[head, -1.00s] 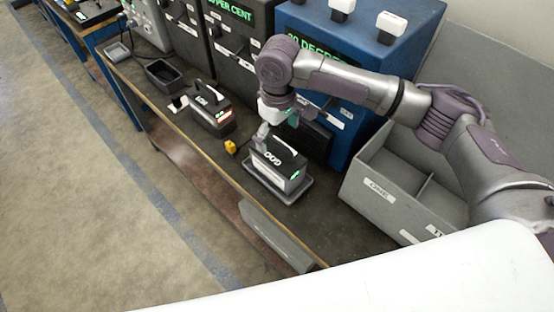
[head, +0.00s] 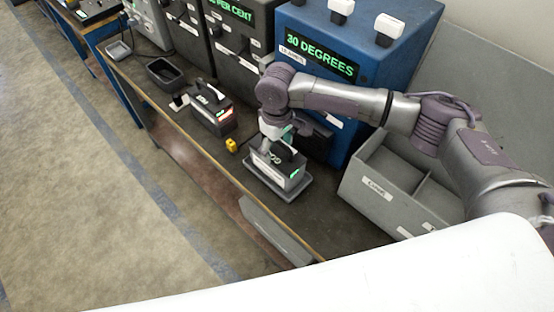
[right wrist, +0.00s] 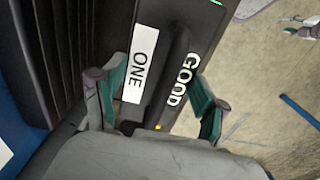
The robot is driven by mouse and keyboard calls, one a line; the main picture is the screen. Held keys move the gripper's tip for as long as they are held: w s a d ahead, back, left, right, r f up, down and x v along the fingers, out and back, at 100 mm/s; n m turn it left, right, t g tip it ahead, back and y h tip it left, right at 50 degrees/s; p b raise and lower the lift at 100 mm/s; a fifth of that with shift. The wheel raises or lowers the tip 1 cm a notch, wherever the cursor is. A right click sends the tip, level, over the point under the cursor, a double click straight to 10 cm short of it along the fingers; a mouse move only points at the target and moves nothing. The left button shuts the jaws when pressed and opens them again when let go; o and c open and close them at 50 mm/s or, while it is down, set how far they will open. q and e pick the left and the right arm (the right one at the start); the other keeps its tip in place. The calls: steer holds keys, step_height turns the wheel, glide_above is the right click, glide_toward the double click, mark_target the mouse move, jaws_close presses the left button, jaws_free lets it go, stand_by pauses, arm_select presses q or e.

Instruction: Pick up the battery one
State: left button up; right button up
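The battery one (head: 291,172) is a dark grey block with a green light, standing on a shallow grey tray (head: 300,190) on the bench. In the right wrist view its top (right wrist: 150,30) shows a white label "ONE" and the word "GOOD" beside a raised dark handle. My right gripper (head: 272,146) is over the battery, pointing down. In the right wrist view my right gripper (right wrist: 157,85) is open, one finger on each side of the handle. Whether the fingers touch it I cannot tell. My left gripper is not in view.
A second battery (head: 213,121) with a red light stands farther left, with a small yellow cube (head: 231,145) between. A grey divided bin (head: 375,190) is at right. A blue machine (head: 335,45) reading "30 DEGREES" stands behind. The bench's front edge is close.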

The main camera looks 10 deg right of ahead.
steer(key=c, duration=1.1)
steer(key=shift+o, duration=0.2)
steer(key=shift+w+r, duration=0.2)
